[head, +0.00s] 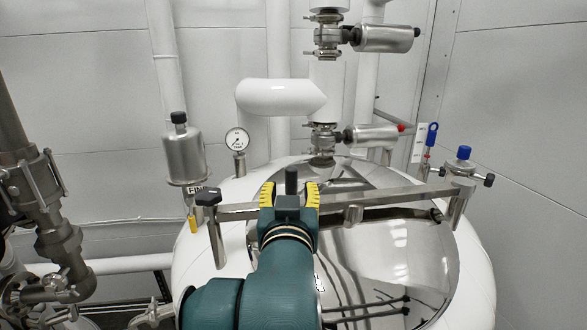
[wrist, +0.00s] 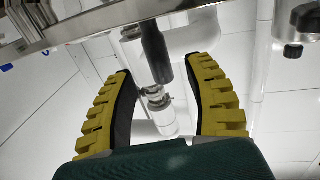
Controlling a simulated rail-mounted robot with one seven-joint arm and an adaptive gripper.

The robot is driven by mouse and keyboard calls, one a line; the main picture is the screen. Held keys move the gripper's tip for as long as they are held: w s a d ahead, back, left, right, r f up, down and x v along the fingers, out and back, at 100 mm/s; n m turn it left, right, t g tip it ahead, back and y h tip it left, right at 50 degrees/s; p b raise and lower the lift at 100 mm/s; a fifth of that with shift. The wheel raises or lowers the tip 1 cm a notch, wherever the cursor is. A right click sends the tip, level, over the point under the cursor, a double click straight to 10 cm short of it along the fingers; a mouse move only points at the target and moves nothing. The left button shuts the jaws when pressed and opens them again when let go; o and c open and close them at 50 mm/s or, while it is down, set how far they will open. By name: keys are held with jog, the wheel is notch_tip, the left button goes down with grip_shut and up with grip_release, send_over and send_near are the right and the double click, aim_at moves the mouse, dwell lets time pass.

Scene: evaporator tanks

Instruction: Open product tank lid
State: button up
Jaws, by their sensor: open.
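The product tank lid (head: 400,250) is a round polished metal cover on the white tank top, and it lies shut. A metal crossbar (head: 385,200) runs over it. A black upright handle (head: 291,180) stands at the bar's left part; it also shows in the wrist view (wrist: 156,50). My gripper (head: 290,188) is open, its yellow fingers on either side of the handle. In the wrist view my gripper (wrist: 160,68) has visible gaps between the handle and both fingers. My arm hides the lid's left part and the handle's base in the head view.
A black-capped clamp knob (head: 208,198) stands at the bar's left end. A pressure gauge (head: 237,140), a metal canister (head: 183,150) and a blue-capped valve (head: 463,160) stand around the tank rim. Pipes with valves (head: 325,138) rise behind. Piping (head: 55,230) fills the left side.

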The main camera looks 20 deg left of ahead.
aim_at(291, 184)
jog(key=p+x, duration=0.1)
jog(key=x, duration=0.3)
jog(key=shift+w+a, duration=0.1)
jog(key=shift+w, duration=0.2)
jog(key=shift+c, duration=0.3)
grip_shut()
